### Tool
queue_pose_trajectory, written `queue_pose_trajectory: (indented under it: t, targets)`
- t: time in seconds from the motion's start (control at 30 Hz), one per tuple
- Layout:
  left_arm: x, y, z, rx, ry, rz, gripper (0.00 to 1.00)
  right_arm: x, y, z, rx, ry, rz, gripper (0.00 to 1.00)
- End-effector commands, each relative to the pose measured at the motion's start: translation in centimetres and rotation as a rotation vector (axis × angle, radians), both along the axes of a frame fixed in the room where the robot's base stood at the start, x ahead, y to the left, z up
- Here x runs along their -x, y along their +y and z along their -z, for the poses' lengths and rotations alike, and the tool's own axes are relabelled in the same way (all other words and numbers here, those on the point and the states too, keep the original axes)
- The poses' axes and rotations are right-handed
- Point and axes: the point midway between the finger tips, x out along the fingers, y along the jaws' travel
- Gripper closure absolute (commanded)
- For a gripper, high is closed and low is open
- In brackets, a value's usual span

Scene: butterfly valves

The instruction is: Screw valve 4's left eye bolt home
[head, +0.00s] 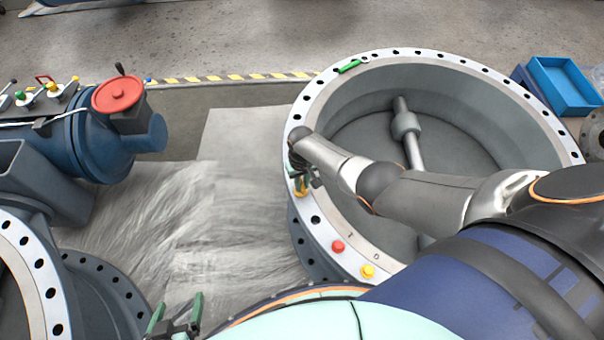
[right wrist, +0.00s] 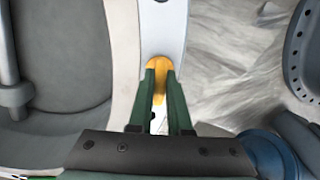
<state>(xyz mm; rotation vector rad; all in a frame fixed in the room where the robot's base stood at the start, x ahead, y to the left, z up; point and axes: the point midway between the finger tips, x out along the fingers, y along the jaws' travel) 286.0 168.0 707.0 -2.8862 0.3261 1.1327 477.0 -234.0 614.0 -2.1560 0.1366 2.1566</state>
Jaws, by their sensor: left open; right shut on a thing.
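The large open valve body (head: 292,112) with a pale bolt-hole flange lies at the right in the head view; I cannot read a valve number. An orange-yellow eye bolt (head: 300,189) is at the flange's left side. In the right wrist view the eye bolt (right wrist: 158,66) shows between the green fingers of my right gripper (right wrist: 161,92), which is shut on it. In the head view my right gripper (head: 304,176) is partly hidden by its own arm. The bolt's thread and seat are hidden. My left gripper (head: 177,310) is open and empty at the lower edge, away from the flange.
A red knob (head: 338,247) and a yellow knob (head: 368,271) sit on the flange's near side. A green piece (head: 350,66) lies at its far rim. Blue machinery with a red handwheel (head: 118,94) stands at the left. A blue bin (head: 565,84) is at the far right.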

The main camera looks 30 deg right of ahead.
Motion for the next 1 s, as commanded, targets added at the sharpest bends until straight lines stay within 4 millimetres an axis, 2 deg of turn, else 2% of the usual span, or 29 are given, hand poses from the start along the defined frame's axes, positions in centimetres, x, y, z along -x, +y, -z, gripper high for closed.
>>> queue_pose_trajectory:
  t: [0.47,0.5,0.73,1.0]
  targets:
    - [-0.02,0.00,-0.06,0.000,-0.001,0.000,0.04,0.13,-0.13,0.02,0.002,0.005,0.015,1.00]
    - [-0.02,0.00,-0.06,0.000,-0.001,0.000,0.04,0.14,-0.12,0.02,0.002,0.005,0.015,0.79]
    - [-0.02,0.01,-0.06,0.000,-0.001,0.000,0.04,0.08,-0.04,0.02,0.001,0.003,0.013,0.53]
    - [-0.03,0.03,-0.18,0.000,-0.001,-0.001,0.04,0.03,0.01,-0.16,0.000,0.001,0.012,0.53]
